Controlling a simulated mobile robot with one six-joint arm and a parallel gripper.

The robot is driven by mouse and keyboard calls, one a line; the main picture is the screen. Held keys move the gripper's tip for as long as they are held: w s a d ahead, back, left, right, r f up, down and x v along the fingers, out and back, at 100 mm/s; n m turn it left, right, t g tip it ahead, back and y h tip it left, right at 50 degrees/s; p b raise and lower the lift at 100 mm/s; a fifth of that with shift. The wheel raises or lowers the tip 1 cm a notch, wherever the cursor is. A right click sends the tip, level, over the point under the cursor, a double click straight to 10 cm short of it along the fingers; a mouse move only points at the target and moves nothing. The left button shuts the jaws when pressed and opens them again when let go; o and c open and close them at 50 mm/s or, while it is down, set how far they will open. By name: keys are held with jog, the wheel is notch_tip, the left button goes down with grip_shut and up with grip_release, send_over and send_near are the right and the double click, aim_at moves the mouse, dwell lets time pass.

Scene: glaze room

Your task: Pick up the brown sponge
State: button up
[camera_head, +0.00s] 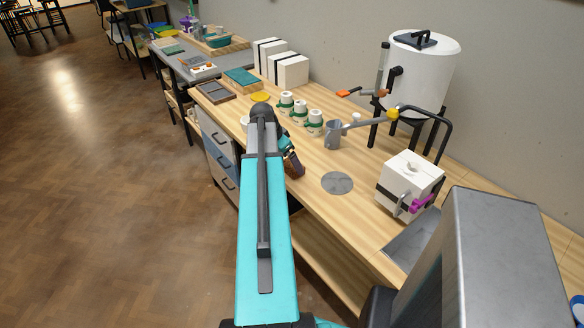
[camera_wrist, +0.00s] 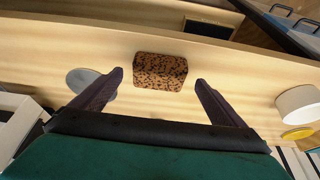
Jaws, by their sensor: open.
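The brown sponge (camera_wrist: 160,72), a block with dark speckles, lies on the light wooden table in the wrist view. It sits ahead of my gripper (camera_wrist: 159,79), between the lines of its two dark fingers, with a gap on each side. The fingers are spread apart and hold nothing. In the head view my gripper (camera_head: 294,166) is low over the near edge of the table, partly behind my turquoise arm. I cannot make out the sponge there; my arm and gripper seem to hide it.
A grey disc (camera_head: 337,183) lies flat right of my gripper, with a grey jug (camera_head: 333,135) and several small white jars (camera_head: 315,123) behind. A white box (camera_head: 409,182) and a white drum on legs (camera_head: 425,68) stand further right. Bare wood surrounds the sponge.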

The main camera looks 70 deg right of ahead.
aim_at(291, 165)
jog(key=shift+p+x, duration=0.45)
jog(key=shift+x, duration=1.15)
jog(key=c, duration=1.2)
jog(key=shift+r, duration=0.1)
jog(key=shift+r+b, duration=0.8)
jog(key=shift+r, duration=0.8)
jog(key=w+a+b, duration=0.1)
jog(key=w+a, duration=0.1)
jog(key=a, duration=0.5)
jog(key=w+a+r+b, duration=0.1)
jog(key=a+b, duration=0.1)
jog(key=a, duration=0.6)
jog(key=shift+w+a+r+b, duration=0.3)
jog(key=shift+w, duration=0.1)
